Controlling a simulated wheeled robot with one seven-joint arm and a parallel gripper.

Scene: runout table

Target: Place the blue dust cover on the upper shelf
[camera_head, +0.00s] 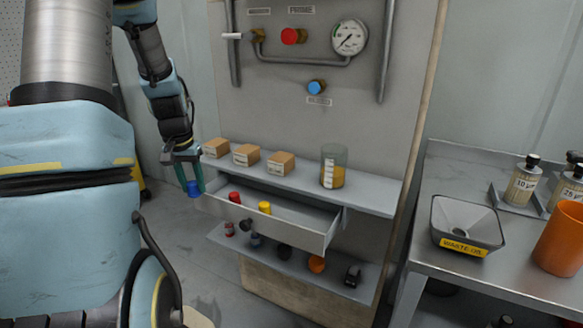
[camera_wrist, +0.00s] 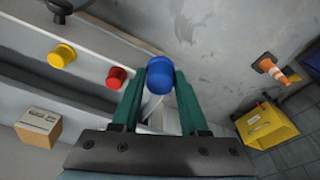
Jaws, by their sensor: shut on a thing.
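The blue dust cover (camera_wrist: 160,74) is between the fingertips of my gripper (camera_wrist: 158,85) in the wrist view. My gripper is shut on it. In the head view my gripper (camera_head: 190,182) hangs just left of the shelf unit, and the blue cover (camera_head: 194,189) shows at its fingertips, beside the left end of the open drawer. The upper shelf (camera_head: 300,187) carries several cardboard boxes on its left and a glass beaker with yellow contents on its right. Its front strip and the stretch between boxes and beaker are bare.
The open drawer (camera_head: 327,240) below the upper shelf holds a red cap (camera_head: 234,197) and a yellow cap (camera_head: 265,207). The lower shelf (camera_head: 330,283) holds several small parts. A side table with a waste-oil funnel (camera_head: 467,226) and an orange cup (camera_head: 562,240) stands at right.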

